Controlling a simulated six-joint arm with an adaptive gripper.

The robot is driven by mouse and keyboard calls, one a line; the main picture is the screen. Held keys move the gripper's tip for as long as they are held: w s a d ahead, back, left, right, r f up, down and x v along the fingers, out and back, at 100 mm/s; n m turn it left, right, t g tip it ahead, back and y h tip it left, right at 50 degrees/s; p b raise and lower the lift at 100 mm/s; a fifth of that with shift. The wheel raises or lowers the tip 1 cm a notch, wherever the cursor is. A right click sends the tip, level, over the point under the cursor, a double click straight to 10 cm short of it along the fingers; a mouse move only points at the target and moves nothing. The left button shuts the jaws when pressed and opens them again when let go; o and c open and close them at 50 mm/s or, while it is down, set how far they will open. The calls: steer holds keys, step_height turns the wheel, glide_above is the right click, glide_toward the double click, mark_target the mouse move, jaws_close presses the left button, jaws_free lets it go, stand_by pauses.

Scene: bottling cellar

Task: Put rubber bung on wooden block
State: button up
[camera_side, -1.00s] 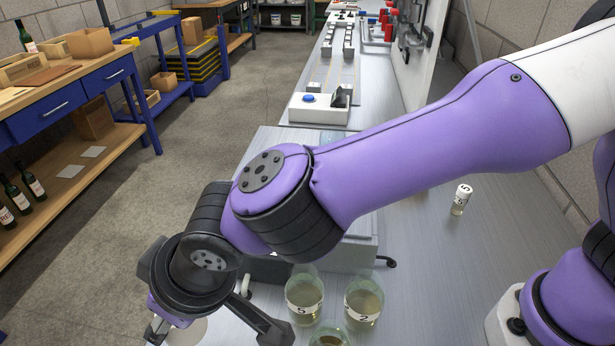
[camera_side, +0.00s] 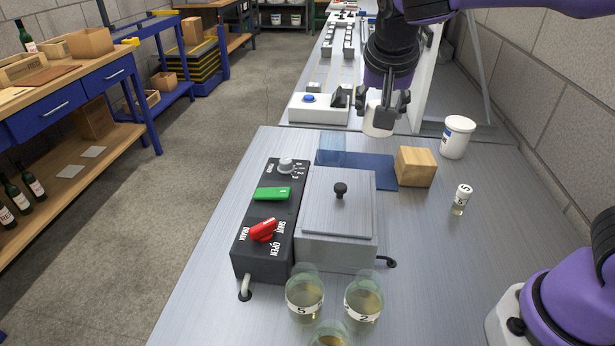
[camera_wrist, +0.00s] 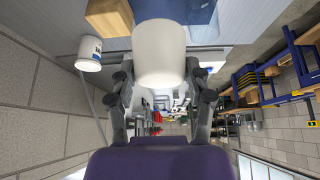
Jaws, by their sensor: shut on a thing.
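My gripper (camera_side: 382,104) is shut on a whitish rubber bung (camera_side: 378,122), held in the air near the far edge of the bench. In the wrist view the bung (camera_wrist: 160,50) fills the space between the fingers. The wooden block (camera_side: 416,167) stands on the bench, below and to the right of the bung in the side view. Its top is bare. In the wrist view the wooden block (camera_wrist: 108,17) shows at the upper left, apart from the bung.
A blue mat (camera_side: 372,172) lies left of the block, with a clear bluish box (camera_side: 332,148) beside it. A white tub (camera_side: 457,138) and a small labelled vial (camera_side: 461,200) stand to the right. A lidded metal unit (camera_side: 338,225) with a black control panel (camera_side: 262,245) and several glass flasks (camera_side: 304,298) are nearer.

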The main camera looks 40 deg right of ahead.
steer(key=s+d+m, duration=0.1)
steer(key=d+m, duration=0.1)
steer(key=d, duration=0.3)
glide_toward(418, 148)
steer(key=shift+w+d+r+g+h, duration=0.15)
steer(key=shift+w+d, duration=0.05)
steer(key=shift+w, duration=0.2)
steer(key=shift+w+d+r+g+h, duration=0.1)
steer(key=shift+w+d+g+h, duration=0.05)
steer(key=shift+w+d, duration=0.15)
steer(key=shift+w+d+f, duration=0.1)
steer(key=shift+f, duration=1.95)
steer(key=shift+f, duration=0.1)
steer(key=o, duration=1.2)
